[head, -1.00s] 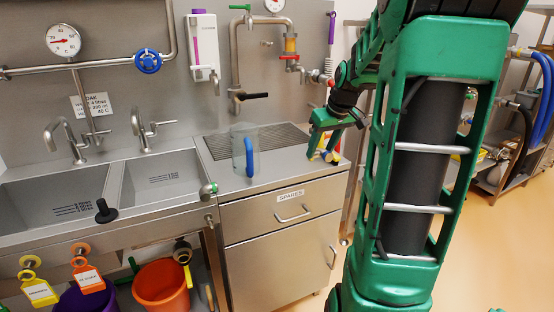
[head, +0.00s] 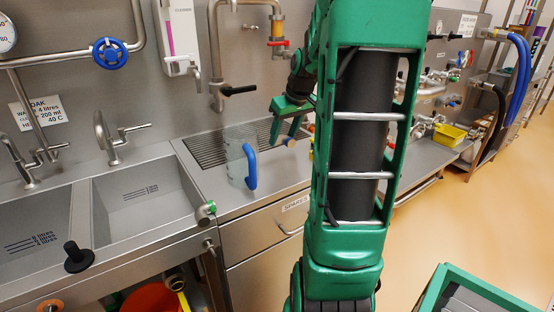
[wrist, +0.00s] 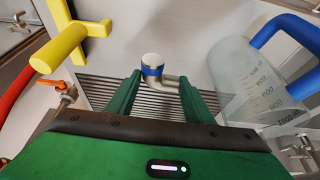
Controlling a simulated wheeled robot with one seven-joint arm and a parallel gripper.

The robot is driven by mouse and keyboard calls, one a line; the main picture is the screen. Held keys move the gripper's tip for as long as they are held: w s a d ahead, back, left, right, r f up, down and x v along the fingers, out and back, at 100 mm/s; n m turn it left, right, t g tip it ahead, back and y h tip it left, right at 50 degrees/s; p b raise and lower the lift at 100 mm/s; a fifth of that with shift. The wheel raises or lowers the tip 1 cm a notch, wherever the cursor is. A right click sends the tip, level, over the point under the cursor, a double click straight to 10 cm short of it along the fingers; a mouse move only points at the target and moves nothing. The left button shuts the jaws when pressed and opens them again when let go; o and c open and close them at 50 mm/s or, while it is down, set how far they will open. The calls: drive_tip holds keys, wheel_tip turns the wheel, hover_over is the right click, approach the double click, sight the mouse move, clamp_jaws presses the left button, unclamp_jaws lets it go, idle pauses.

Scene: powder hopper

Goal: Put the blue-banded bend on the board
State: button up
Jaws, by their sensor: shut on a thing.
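My gripper (head: 290,128) hangs over the counter to the right of the clear jug. In the wrist view my gripper (wrist: 158,98) has its two green fingers on either side of the blue-banded bend (wrist: 152,70). The bend is a small grey metal pipe piece with a pale round end and a blue band, and it is held near the fingertips. In the head view only a small end of it may show, too small to be sure. The ribbed grey draining board (head: 205,152) lies behind the jug, and its ribs (wrist: 97,84) show below the bend in the wrist view.
The clear jug (head: 238,165) with a blue handle stands on the counter, close to my gripper; it also shows in the wrist view (wrist: 245,85). A yellow handle (wrist: 72,45) is at the left there. The double sink (head: 140,205) lies left. A yellow tray (head: 450,134) stands right.

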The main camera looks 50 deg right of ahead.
sight(288, 140)
drive_tip(key=shift+f, duration=3.75)
drive_tip(key=o, duration=1.2)
drive_tip(key=shift+f, duration=0.1)
drive_tip(key=shift+o, duration=0.2)
drive_tip(key=shift+s, duration=0.1)
drive_tip(key=v, duration=1.1)
drive_tip(key=s+a+f+m+g, duration=0.1)
drive_tip(key=s+a+f+g, duration=0.1)
drive_tip(key=s+a, duration=0.7)
drive_tip(key=s+a+f+m+g+y, duration=0.1)
drive_tip(key=s+a+f+m+g, duration=0.1)
drive_tip(key=s+a+f, duration=0.3)
drive_tip(key=s+a, duration=0.4)
drive_tip(key=a, duration=0.1)
drive_tip(key=shift+s+m, duration=0.3)
